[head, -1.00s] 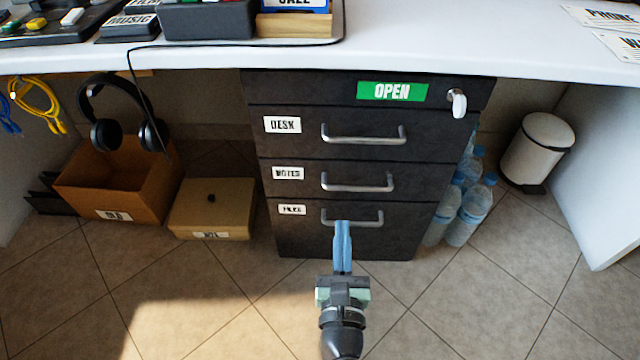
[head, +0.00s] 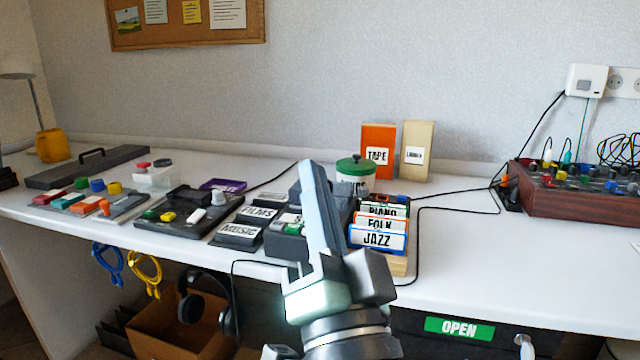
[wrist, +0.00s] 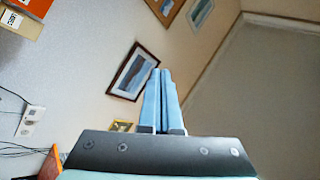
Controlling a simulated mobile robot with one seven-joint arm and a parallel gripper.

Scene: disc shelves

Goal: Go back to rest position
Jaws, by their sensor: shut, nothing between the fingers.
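My gripper (head: 308,170) stands raised in front of the desk in the head view, its blue fingers pointing up and slightly left. The fingers are shut together with nothing between them. In the wrist view my gripper (wrist: 160,75) also shows shut, pointing toward the upper wall and the ceiling. The gripper hides part of the desktop items behind it.
The white desk (head: 520,265) holds label boxes, a card rack (head: 380,238) marked JAZZ, a green-lidded jar (head: 355,172) and a wooden mixer box (head: 580,205). Headphones (head: 205,300) hang below. The desktop right of the rack is mostly clear.

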